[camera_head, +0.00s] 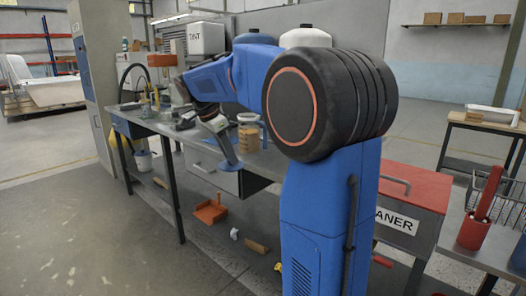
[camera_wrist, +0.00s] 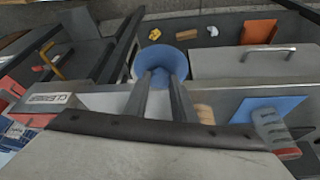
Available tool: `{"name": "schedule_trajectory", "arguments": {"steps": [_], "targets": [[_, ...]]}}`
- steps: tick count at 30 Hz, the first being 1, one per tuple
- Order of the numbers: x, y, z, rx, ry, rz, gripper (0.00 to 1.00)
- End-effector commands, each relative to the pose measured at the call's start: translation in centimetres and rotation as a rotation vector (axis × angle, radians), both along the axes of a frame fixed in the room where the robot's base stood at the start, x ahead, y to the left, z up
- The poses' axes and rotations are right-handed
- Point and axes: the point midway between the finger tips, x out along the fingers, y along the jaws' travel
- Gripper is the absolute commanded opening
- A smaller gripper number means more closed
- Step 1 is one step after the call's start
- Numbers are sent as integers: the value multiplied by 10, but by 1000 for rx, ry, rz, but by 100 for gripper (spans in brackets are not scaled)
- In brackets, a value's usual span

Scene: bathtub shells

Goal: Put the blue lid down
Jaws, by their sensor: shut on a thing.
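The blue lid (camera_wrist: 158,62) is a round blue disc at the fingertips of my gripper (camera_wrist: 160,80) in the wrist view. The two grey fingers are shut on it. In the head view my gripper (camera_head: 228,153) slants down by the front edge of the grey workbench (camera_head: 150,127), and the lid (camera_head: 233,166) shows as a small bluish shape at its end. The lid is held in the air; its exact height over the bench edge I cannot tell.
A drawer unit (camera_head: 212,173) hangs under the bench. A flat blue sheet (camera_wrist: 264,113) lies on the bench top. Tools clutter the bench's left part. An orange tray (camera_head: 210,211) lies below. A red-topped box labelled CLEANER (camera_head: 412,187) stands right.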

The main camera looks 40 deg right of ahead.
Motion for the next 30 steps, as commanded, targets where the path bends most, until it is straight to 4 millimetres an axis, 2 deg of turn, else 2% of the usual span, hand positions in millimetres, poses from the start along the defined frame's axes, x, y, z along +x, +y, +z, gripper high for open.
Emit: {"name": "schedule_trajectory", "arguments": {"steps": [1,6,12,22,30], "targets": [[-2,-12,0,0,-1,-5,2],[-6,-46,0,0,0,-5,2],[-10,-79,0,0,0,-3,2],[-13,-100,0,0,-1,-2,2],[-17,-136,0,0,0,-3,2]]}}
